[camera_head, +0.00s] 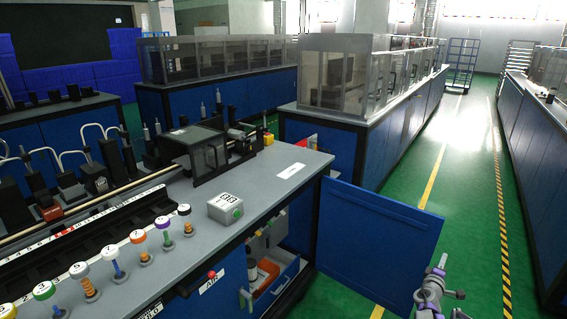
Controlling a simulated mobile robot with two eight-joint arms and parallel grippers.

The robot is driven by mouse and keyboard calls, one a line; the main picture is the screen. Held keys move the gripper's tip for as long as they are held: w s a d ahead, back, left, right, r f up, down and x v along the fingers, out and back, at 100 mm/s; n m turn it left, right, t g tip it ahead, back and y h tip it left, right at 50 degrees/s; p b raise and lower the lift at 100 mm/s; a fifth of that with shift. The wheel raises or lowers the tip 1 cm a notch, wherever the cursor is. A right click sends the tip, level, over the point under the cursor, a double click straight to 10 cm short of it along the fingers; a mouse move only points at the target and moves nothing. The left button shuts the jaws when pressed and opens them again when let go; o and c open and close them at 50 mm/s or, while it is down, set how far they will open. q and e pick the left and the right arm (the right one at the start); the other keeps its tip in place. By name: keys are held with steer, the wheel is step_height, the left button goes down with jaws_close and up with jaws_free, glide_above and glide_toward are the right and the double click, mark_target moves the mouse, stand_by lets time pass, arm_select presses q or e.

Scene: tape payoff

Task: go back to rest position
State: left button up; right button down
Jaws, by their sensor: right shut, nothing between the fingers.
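My right gripper (441,263) is at the lower right of the head view. It is shut and empty, pointing up, and appears in front of the green floor, to the right of the open blue cabinet door (380,235). It looks apart from the door and the workbench (262,180). My left gripper is out of view.
The bench carries numbered colored knobs (137,237), a grey box with a green button (225,208) and a dark machine (208,150). The green aisle (456,185) is clear, with another blue bench (528,140) on the right.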

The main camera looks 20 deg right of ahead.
steer(key=w+a+r+m+g+y, duration=0.1)
steer(key=a+r+m, duration=0.2)
steer(key=a+r, duration=0.7)
steer(key=s+a+r+m+g+y, duration=0.1)
steer(key=s+a+r+m+y, duration=0.15)
steer(key=a, duration=0.55)
steer(key=s+a+r+m+g+y, duration=0.1)
steer(key=s+a, duration=0.2)
steer(key=a, duration=0.6)
steer(key=s+a+f+g+y, duration=0.1)
steer(key=s+a+f+y, duration=0.2)
steer(key=s+a, duration=0.7)
steer(key=s+a+f+g+y, duration=0.15)
steer(key=s+a+y, duration=0.25)
steer(key=s+a, duration=0.6)
steer(key=s+a+f+y, duration=0.35)
steer(key=s+a, duration=0.45)
steer(key=a, duration=0.4)
arm_select(q)
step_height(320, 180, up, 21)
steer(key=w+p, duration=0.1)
steer(key=p, duration=1.7)
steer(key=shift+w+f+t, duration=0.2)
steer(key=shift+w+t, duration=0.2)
arm_select(e)
step_height(320, 180, up, 20)
steer(key=w, duration=0.1)
steer(key=shift+w+a+t, duration=0.2)
steer(key=shift+a+t, duration=0.05)
steer(key=shift+t, duration=0.2)
